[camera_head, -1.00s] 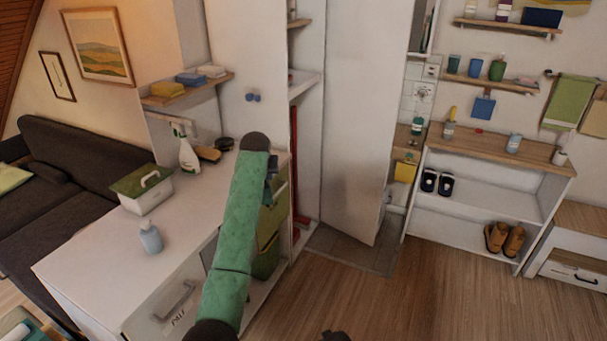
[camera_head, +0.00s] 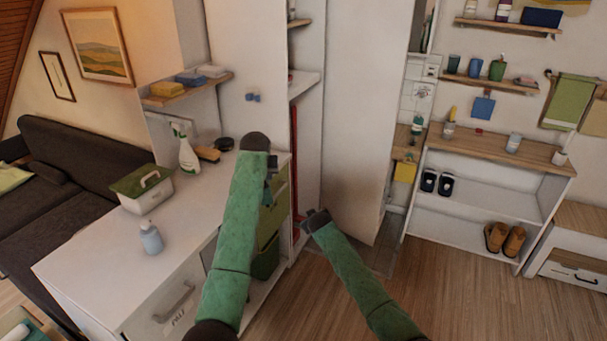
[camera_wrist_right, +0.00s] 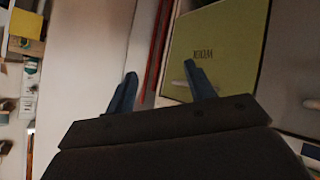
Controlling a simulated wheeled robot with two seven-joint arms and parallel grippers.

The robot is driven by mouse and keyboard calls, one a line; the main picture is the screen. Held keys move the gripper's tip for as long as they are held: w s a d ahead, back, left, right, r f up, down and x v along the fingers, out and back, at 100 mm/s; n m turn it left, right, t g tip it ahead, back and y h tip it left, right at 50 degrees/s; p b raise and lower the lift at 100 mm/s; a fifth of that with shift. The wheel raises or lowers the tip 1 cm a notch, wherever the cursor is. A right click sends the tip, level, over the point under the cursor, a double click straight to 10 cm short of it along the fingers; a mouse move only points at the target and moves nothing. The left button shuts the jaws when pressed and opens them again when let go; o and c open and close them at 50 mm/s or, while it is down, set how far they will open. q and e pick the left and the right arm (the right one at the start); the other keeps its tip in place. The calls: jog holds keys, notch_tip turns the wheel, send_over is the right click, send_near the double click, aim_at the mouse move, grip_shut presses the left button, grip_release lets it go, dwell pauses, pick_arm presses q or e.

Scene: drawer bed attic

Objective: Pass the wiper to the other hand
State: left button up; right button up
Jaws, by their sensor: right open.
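I cannot make out a wiper for certain in either view. My left arm reaches up over the counter's right end. Its gripper (camera_head: 268,188) is mostly hidden behind the green-sleeved forearm, so its jaws and anything in them do not show clearly. My right arm reaches in from the lower right, its dark end in front of the open cabinet. In the right wrist view my right gripper (camera_wrist_right: 163,86) is open, with two blue fingers apart and nothing between them.
The white counter (camera_head: 110,255) holds a spray bottle (camera_head: 188,152), a brush (camera_head: 208,153), a lidded box (camera_head: 143,190) and a soap bottle (camera_head: 151,238). A tall white door (camera_head: 362,120) stands behind my right arm. Wooden floor (camera_head: 460,300) is clear at the right.

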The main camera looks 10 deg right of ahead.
jog(key=w+r+n+t+y, duration=0.3)
jog(key=w+r+n, duration=0.35)
jog(key=r, duration=0.55)
jog(key=w+d+r+n+t+y, duration=0.1)
jog(key=w+r+n+t+y, duration=0.1)
jog(key=w+r+n, duration=0.75)
jog(key=w+r+n+t+y, duration=0.25)
jog(key=w+r, duration=0.25)
jog(key=r, duration=0.9)
jog(key=s+a+f+n+g+y, duration=0.4)
jog(key=s+f+n+g+y, duration=0.6)
jog(key=n, duration=0.6)
jog(key=s+a+f+n+g+y, duration=0.1)
jog(key=s+f+n+g, duration=0.3)
jog(key=s+n+g, duration=1)
jog(key=w+a+n+t, duration=0.1)
jog(key=a+n+t, duration=0.1)
jog(key=a, duration=0.9)
jog(key=shift+w+a+n+t, duration=0.25)
jog(key=shift+a+n+t, duration=0.1)
jog(key=shift+t, duration=0.1)
jog(key=shift+r, duration=0.1)
